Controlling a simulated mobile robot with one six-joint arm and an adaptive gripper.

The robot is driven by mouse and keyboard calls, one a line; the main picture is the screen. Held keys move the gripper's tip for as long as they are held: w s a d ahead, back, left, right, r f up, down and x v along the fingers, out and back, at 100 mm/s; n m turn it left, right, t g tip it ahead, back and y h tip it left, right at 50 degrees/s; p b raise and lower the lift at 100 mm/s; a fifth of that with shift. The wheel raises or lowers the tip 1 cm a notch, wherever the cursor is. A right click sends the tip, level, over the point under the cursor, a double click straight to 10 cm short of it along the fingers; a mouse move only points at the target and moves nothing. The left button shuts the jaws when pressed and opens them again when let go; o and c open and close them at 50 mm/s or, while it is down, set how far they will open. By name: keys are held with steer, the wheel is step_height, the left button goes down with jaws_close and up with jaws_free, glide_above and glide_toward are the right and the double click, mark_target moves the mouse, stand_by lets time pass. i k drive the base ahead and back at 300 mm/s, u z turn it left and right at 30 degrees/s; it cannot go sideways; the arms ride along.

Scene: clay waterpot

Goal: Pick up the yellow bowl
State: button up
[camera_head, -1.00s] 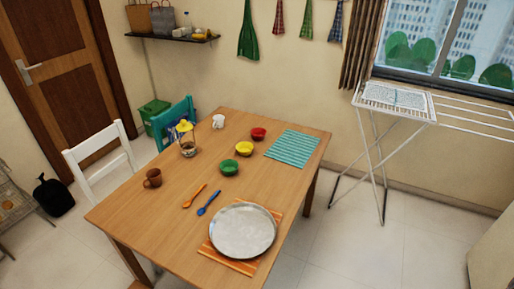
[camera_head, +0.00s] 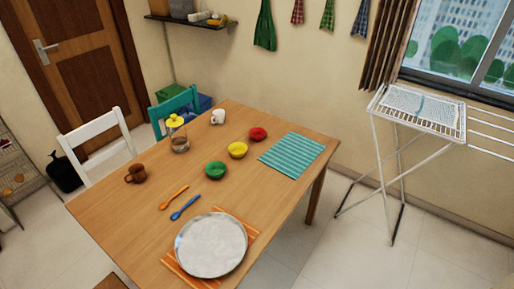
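The yellow bowl (camera_head: 237,150) sits upright on the wooden table (camera_head: 120,214), between a green bowl (camera_head: 215,170) at its lower left and a red bowl (camera_head: 258,134) at its upper right. The three bowls stand in a slanting row, a little apart. My gripper is not in view.
A metal plate (camera_head: 211,246) lies on an orange mat (camera_head: 169,263) near the front. A teal striped mat (camera_head: 292,154) lies right of the bowls. A jar (camera_head: 179,141), white mug (camera_head: 217,117), brown mug (camera_head: 136,173), orange spoon (camera_head: 174,197) and blue spoon (camera_head: 185,207) surround them. Chairs stand left.

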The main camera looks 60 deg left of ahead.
mark_target(238, 150)
steer(key=u, duration=0.05)
steer(key=i, duration=2.2)
steer(key=u, duration=2.85)
